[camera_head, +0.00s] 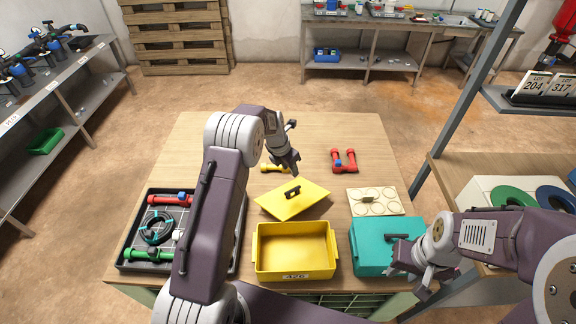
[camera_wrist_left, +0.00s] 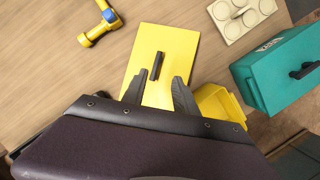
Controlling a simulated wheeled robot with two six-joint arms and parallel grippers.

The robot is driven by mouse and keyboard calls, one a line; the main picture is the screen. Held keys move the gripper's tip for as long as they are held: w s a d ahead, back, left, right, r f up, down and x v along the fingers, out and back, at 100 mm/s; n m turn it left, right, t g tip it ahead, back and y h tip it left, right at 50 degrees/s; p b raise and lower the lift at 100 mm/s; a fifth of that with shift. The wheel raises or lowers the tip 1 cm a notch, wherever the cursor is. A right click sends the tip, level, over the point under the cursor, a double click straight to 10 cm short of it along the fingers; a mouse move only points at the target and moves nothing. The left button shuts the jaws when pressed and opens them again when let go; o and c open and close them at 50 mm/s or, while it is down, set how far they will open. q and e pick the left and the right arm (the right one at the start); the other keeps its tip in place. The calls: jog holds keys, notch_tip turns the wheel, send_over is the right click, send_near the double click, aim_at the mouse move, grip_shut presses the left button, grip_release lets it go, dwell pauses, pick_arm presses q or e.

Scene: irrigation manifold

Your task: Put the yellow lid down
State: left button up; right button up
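The yellow lid (camera_head: 305,202) with a black handle lies behind the open yellow bin (camera_head: 293,274), at a slant to it. In the left wrist view the lid (camera_wrist_left: 178,52) is straight ahead of my left gripper (camera_wrist_left: 161,78). That gripper's two fingers are spread apart with nothing between them, and the handle stands beyond their tips. In the head view my left gripper (camera_head: 289,168) points down just behind the lid, apart from the handle. My right gripper (camera_head: 410,274) is at the teal box (camera_head: 370,255); its finger gap is unclear.
A cream plate with round recesses (camera_head: 388,208) lies right of the lid. Red pipe pieces (camera_head: 344,162) and a yellow pipe fitting (camera_wrist_left: 98,27) lie farther back. A black tray (camera_head: 130,265) with pipe parts is at the left. The far part of the table is clear.

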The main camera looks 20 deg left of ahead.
pick_arm(q)
jog(key=s+r+m+g, duration=0.1)
jog(key=s+r+m, duration=0.2)
jog(key=s+m, duration=1.2)
jog(key=s+d+r+m+y, duration=0.1)
jog(key=s+r+m, duration=0.2)
jog(key=s+m, duration=1.1)
jog(key=shift+s+m+g, duration=0.4)
jog(key=shift+m, duration=0.1)
